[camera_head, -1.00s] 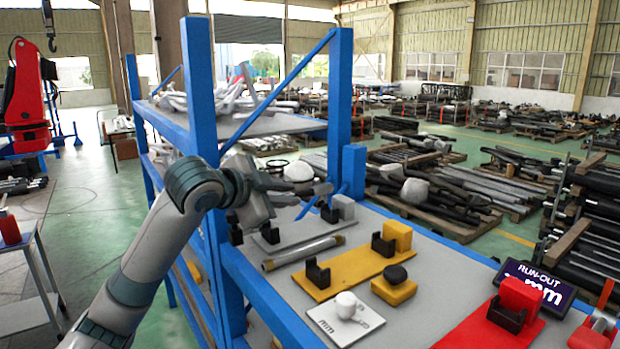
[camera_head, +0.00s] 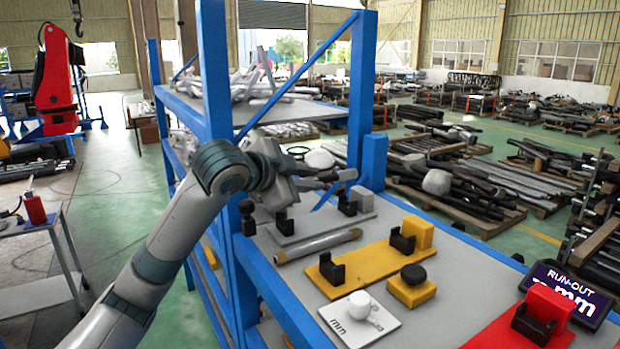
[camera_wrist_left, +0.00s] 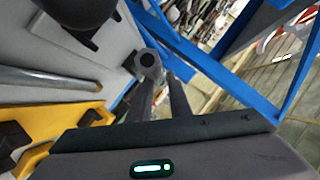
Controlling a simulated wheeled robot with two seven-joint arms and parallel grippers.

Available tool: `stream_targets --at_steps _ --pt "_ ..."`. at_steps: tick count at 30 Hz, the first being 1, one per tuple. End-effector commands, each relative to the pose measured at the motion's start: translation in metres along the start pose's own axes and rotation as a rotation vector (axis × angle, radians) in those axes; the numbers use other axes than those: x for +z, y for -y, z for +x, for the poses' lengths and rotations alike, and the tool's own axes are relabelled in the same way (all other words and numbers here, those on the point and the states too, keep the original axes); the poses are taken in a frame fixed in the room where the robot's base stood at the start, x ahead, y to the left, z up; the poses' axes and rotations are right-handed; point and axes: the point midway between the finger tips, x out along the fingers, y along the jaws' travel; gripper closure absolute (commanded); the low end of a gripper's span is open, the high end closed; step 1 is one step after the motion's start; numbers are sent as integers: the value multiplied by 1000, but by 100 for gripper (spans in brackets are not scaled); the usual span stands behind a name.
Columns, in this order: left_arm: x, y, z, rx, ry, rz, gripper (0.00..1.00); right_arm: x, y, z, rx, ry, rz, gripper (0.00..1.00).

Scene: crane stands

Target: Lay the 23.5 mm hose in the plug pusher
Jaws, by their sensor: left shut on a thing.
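My left gripper (camera_head: 325,181) hangs above the far part of the grey stand (camera_head: 312,224). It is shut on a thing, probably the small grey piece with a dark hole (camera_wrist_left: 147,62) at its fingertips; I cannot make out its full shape. A metal hose with brass ends (camera_head: 318,245) lies on the table between the grey and yellow stands, apart from the fingers; it also shows in the left wrist view (camera_wrist_left: 45,78). The grey stand has two black cradles (camera_head: 283,222) and a grey block (camera_head: 362,196). Which stand is the plug pusher, I cannot tell.
A yellow stand (camera_head: 372,258) with black cradles, a yellow block with a black knob (camera_head: 411,287), and a white pad (camera_head: 375,325) stand nearer. A red stand (camera_head: 545,308) and a run-out display (camera_head: 566,290) are at right. A blue post (camera_head: 371,162) rises close beside the gripper.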

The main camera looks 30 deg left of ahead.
Motion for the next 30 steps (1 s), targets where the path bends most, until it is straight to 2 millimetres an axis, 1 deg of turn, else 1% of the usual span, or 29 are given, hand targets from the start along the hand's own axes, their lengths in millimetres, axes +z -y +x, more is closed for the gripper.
stream_targets --at_steps 5,18,24,30 --pt "8 -9 4 -2 -1 0 100 -1 0 7 0 -3 0 69" --pt "30 -33 17 -1 -1 0 100 7 -1 24 1 5 -1 69" --pt "36 -40 21 -2 -2 0 100 8 -3 29 3 6 -2 69" --pt "38 -43 22 -2 -1 0 100 8 -3 30 3 6 -2 69"
